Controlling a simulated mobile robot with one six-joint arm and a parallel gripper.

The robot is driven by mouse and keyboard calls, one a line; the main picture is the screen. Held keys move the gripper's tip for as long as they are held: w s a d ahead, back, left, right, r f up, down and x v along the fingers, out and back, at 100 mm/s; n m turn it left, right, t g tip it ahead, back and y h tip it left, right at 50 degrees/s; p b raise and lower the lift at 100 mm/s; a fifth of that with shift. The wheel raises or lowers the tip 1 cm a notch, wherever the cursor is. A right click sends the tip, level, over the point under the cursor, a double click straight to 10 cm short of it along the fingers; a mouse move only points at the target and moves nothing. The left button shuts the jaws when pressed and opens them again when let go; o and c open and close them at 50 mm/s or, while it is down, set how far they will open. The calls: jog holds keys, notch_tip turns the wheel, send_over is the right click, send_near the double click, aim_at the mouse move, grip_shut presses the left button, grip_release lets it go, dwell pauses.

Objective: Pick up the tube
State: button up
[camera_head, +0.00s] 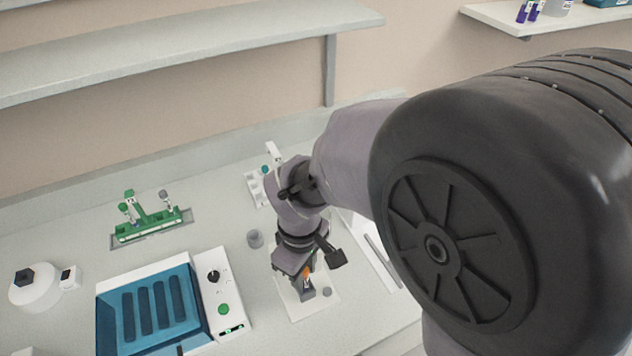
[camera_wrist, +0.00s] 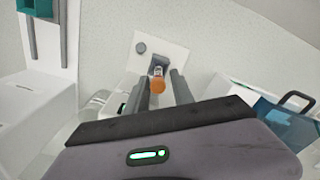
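The tube has an orange cap and stands on a white pad (camera_head: 318,306) on the bench. In the wrist view the orange-capped tube (camera_wrist: 157,85) shows between my two fingers, closer to the left one. My gripper (camera_wrist: 161,84) is open, with a gap visible to the right of the cap. In the head view my gripper (camera_head: 307,272) points down over the pad, and the orange cap (camera_head: 307,271) shows partly behind it. The tube's lower part is mostly hidden, and a small grey holder (camera_head: 307,292) shows beneath it.
A blue-topped device (camera_head: 150,308) with a knob panel (camera_head: 222,292) is left of the pad. A shelf (camera_head: 200,45) hangs above.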

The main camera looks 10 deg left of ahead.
notch_tip(320, 180, down, 4)
jog(key=shift+w+f+b, duration=0.1)
jog(key=shift+w+b, duration=0.05)
jog(key=shift+b, duration=0.55)
grip_shut()
jog(key=shift+r, duration=0.25)
notch_tip(320, 180, up, 18)
jog(key=p, duration=0.7)
jog(key=shift+f, duration=0.1)
